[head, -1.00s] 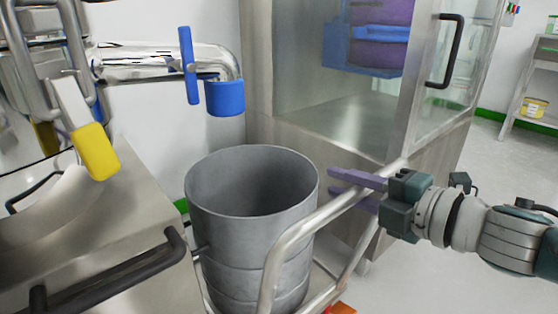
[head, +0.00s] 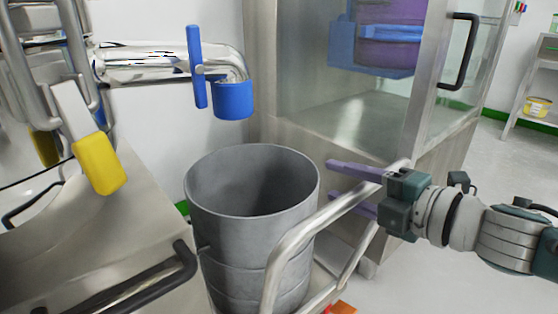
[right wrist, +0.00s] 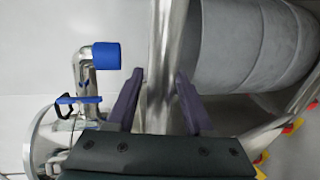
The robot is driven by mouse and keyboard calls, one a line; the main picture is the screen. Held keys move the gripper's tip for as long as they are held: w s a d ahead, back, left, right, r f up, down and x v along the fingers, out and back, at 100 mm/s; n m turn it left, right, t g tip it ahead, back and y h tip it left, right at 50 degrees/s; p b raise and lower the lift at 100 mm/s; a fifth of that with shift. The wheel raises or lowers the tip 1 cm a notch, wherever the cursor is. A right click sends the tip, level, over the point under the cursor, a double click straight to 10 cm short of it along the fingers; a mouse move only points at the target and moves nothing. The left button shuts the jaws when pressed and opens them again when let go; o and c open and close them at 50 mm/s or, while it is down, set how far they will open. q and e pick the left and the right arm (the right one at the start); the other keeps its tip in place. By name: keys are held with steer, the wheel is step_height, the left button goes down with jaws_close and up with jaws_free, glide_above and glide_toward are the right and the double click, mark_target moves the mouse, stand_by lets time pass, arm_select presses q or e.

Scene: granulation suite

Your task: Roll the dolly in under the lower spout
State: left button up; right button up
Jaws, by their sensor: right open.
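The dolly's metal push handle (head: 288,247) rises at the near right of a grey drum (head: 252,226) that stands on the dolly. The lower spout is a shiny pipe (head: 150,63) with a blue end (head: 233,99), above and behind the drum, left of its centre. My right gripper (head: 350,185) is open, with its two purple fingers on either side of the handle bar. In the right wrist view the bar (right wrist: 161,85) runs between the open fingers (right wrist: 157,100). The drum's base and most of the dolly deck are hidden. My left gripper is not in view.
A steel machine with a dark rail (head: 130,290) stands close on the left, near the drum. A yellow handle (head: 100,163) hangs above it. A glass-fronted steel cabinet (head: 420,150) stands behind right. Open floor lies at the right.

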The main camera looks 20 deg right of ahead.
mark_target(370, 192)
steer(key=shift+o, duration=0.2)
steer(key=shift+s, duration=0.1)
steer(key=p+v, duration=0.3)
steer(key=v, duration=0.5)
steer(key=shift+s+r, duration=0.15)
steer(key=shift+s, duration=0.05)
steer(key=shift+p+v, duration=0.3)
steer(key=shift+v, duration=0.45)
steer(key=shift+d, duration=0.1)
